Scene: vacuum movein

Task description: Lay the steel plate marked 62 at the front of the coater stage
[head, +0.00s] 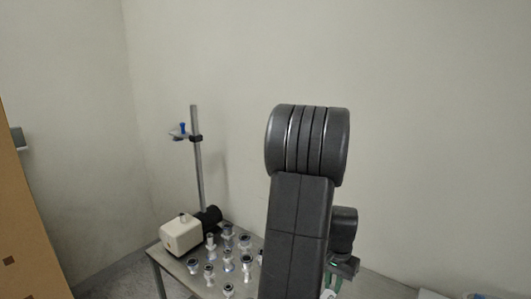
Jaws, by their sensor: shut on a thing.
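My arm stands upright in the middle of the head view and hides part of the table behind it. My gripper (335,283) shows only in part at the bottom, to the right of the large arm link. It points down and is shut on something. A small pale and green patch shows at its fingers, but I cannot make out what the held thing is. I see no steel plate marked 62 and no coater stage that I can make out.
A grey table (178,264) at lower left bears a cream-coloured box with a black cylinder (183,235), a stand with a blue-tipped clamp (196,160) and several metal fittings (228,260). A tan panel (22,225) stands at the left edge. Plain walls close off the back.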

